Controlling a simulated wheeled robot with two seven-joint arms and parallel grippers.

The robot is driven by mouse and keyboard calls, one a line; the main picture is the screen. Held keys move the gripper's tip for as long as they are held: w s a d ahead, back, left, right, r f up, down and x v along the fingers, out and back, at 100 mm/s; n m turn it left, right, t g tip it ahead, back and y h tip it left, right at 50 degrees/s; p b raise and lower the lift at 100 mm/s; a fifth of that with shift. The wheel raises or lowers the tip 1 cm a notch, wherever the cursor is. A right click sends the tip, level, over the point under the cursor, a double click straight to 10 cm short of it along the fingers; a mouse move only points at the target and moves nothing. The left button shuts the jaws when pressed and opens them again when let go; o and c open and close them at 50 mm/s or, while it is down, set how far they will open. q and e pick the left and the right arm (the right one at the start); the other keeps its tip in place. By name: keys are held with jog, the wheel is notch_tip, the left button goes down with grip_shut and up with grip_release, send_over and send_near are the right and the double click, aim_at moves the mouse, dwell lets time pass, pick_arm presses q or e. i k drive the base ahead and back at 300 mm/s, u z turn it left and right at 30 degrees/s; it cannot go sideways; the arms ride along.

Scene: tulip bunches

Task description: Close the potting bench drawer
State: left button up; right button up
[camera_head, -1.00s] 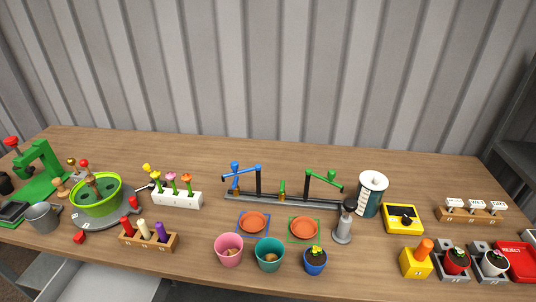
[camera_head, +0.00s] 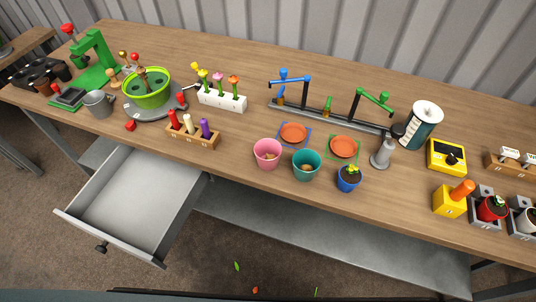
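The potting bench drawer (camera_head: 135,200) is a grey metal tray under the left part of the wooden bench (camera_head: 240,45). It is pulled out, and its inside looks empty. A dark round knob (camera_head: 101,248) sits on its front panel (camera_head: 105,238), which faces me at the lower left. Neither of my grippers shows in the head view, so nothing of mine is seen touching the drawer.
On the bench above the drawer stand a peg rack (camera_head: 193,138), a green bowl (camera_head: 148,90) on a turntable and a grey can (camera_head: 98,104). Pink (camera_head: 267,154) and teal (camera_head: 306,165) pots stand near the front edge. A grey lower shelf (camera_head: 340,245) runs beneath. Floor before the bench is mostly clear.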

aim_at(138, 202)
jog(key=z, duration=0.1)
jog(key=k, duration=0.1)
jog(key=u, duration=2)
